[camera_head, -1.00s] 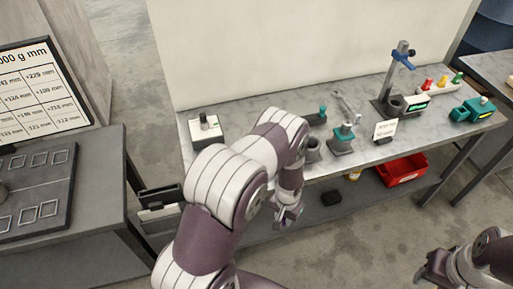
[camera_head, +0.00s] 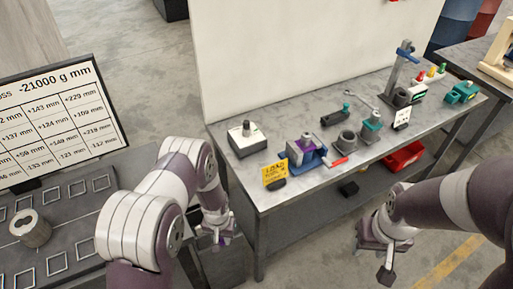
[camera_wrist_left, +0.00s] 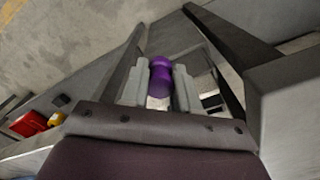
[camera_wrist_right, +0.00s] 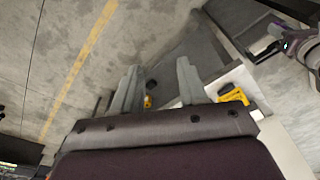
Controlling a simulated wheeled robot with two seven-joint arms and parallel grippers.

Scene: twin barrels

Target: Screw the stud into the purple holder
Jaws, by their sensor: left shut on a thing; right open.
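My left gripper (camera_head: 218,232) is left of the workbench's front left corner, shut on a purple rounded piece that looks like the stud. The left wrist view shows this stud (camera_wrist_left: 160,76) between both fingers; its lower end is pale. The purple holder (camera_head: 301,147) sits in a blue vise (camera_head: 316,158) with a red handle at the bench's front edge, right of and above my left gripper. Whether its hole is free cannot be told. My right gripper (camera_head: 378,247) is open and empty in front of the bench, its fingers apart in the right wrist view (camera_wrist_right: 160,90).
Grey and teal fixtures (camera_head: 371,122) stand to the right.

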